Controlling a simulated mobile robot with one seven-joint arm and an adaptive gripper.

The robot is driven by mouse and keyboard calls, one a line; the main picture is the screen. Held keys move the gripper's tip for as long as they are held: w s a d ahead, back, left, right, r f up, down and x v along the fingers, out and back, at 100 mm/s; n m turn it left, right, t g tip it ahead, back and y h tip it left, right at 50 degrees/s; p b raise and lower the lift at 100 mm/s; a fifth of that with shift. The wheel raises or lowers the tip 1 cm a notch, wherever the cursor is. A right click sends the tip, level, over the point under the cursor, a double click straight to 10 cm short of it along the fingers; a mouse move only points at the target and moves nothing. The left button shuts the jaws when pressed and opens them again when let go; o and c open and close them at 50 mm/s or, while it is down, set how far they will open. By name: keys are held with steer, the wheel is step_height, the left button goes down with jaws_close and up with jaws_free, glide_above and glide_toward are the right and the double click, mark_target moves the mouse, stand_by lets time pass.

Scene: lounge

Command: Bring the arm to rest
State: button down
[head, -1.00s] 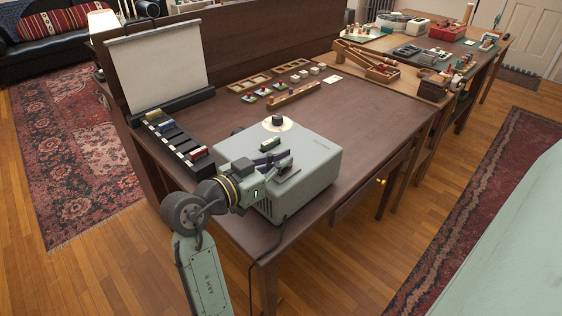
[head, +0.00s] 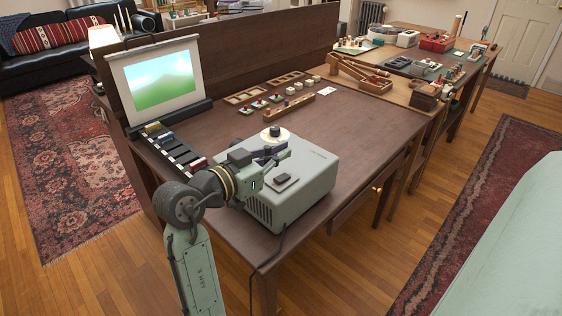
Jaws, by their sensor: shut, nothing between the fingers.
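My arm reaches up from the bottom of the head view. My gripper (head: 268,153) is shut and empty, over the far left part of the pale grey-green projector (head: 312,185). I cannot tell whether it touches the projector. A pale disc with a dark knob (head: 275,131) shows just beyond the fingers. A dark raised pad (head: 284,182) on the projector's top is in plain view, to the right of my wrist. The white screen (head: 160,78) at the table's far left shows a bright picture of green hills under a blue sky.
The dark wooden table (head: 345,128) bears a rack (head: 178,150) with coloured pieces left of the projector. Small trays (head: 247,97) and a wooden block strip (head: 288,107) lie farther back. A black cable (head: 283,238) hangs at the near edge. The table's right part is mostly clear.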

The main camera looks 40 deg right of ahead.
steer(key=a+r+b, duration=0.1)
steer(key=a+r, duration=0.1)
steer(key=a, duration=0.5)
steer(key=shift+s+a+r, duration=0.15)
steer(key=shift+s+r, duration=0.05)
